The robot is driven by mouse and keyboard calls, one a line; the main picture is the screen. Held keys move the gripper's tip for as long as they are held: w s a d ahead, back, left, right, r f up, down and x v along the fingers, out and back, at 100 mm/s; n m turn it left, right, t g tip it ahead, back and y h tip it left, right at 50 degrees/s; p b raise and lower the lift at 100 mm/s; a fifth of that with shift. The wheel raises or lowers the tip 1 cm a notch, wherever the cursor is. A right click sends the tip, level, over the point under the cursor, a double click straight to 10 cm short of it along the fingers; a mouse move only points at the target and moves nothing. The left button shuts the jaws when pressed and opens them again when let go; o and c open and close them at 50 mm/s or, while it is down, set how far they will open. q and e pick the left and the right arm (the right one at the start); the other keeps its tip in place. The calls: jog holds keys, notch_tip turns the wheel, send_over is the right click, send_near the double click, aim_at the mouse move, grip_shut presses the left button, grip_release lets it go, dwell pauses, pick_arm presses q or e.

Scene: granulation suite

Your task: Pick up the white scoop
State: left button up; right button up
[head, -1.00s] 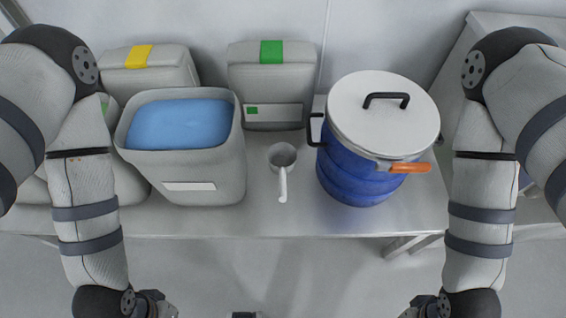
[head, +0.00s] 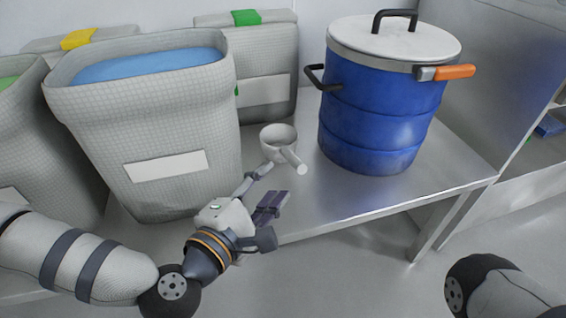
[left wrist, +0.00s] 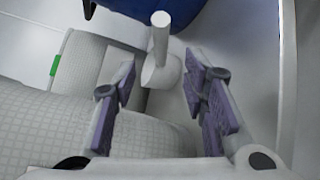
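The white scoop (head: 278,140) stands on the metal table between a grey tub and a blue drum, its handle pointing toward the front right. My left gripper (head: 266,188) is open and empty, just in front of the scoop and a little to its left. In the left wrist view, the scoop (left wrist: 160,50) shows ahead between the two purple-padded fingers (left wrist: 162,85), handle end toward the top. I see no clear contact between fingers and scoop. Of my right arm only a part shows at the lower right; its gripper is out of view.
The grey tub (head: 215,130) of blue material stands close on the left. The blue drum (head: 375,120), with a white lid and orange latch, stands right of the scoop. A grey container (head: 270,60) with a green tag is behind. The table (head: 335,195) is bare at front right.

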aim_at(294, 156)
pick_arm(q)
jog(key=b+x, duration=0.1)
jog(key=x, duration=0.2)
jog(key=b+x, duration=0.1)
jog(key=x, duration=0.5)
jog(key=shift+w+d+f+b, duration=0.1)
jog(key=shift+w+d+b, duration=0.15)
jog(key=shift+d+b, duration=0.2)
pick_arm(e)
jog(key=shift+s+f+g, duration=0.2)
jog(key=shift+s+f, duration=0.1)
jog(key=shift+f, duration=0.25)
jog(key=shift+s+f+g, duration=0.2)
jog(key=shift+s+f, duration=0.05)
jog(key=shift+f, duration=0.3)
pick_arm(q)
grip_shut()
